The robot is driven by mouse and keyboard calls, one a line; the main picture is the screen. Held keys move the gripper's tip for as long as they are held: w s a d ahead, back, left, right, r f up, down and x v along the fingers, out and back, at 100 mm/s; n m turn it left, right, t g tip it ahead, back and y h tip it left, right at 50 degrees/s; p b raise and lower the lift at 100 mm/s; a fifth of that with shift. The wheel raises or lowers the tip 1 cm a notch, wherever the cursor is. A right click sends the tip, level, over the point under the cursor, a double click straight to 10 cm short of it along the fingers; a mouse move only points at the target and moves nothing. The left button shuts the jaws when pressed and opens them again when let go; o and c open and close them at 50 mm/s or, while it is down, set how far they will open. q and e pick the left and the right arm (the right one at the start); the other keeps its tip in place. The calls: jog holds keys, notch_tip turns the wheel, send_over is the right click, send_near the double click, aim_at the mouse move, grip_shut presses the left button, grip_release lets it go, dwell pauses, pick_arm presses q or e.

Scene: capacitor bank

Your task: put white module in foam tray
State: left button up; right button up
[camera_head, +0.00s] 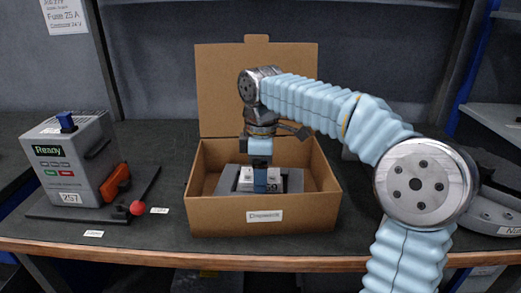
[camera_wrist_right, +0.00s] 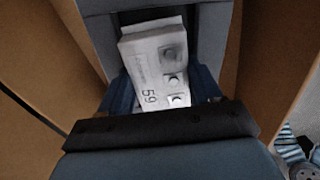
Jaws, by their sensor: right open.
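The white module (camera_wrist_right: 153,62), marked 59, shows in the right wrist view between the blue fingers of my right gripper (camera_wrist_right: 160,98). In the head view the module (camera_head: 280,182) is partly hidden behind the gripper. It sits in the grey foam tray (camera_head: 228,181) inside the cardboard box; grey foam walls (camera_wrist_right: 205,35) stand around its far end. My right gripper (camera_head: 261,182) points straight down into the box and is open, with its fingers around the module. How deep the module sits is hidden. My left gripper is not in view.
The cardboard box (camera_head: 215,216) has its lid (camera_head: 220,100) standing open behind; its walls are close around my gripper. A grey device marked 257 (camera_head: 75,165), with a red-orange handle and red knob (camera_head: 138,208), stands at left. The bench between them is mostly clear.

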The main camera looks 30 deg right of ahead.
notch_tip(320, 180, up, 12)
jog(key=p, duration=0.3)
jog(key=shift+f, duration=0.2)
dwell(0.3)
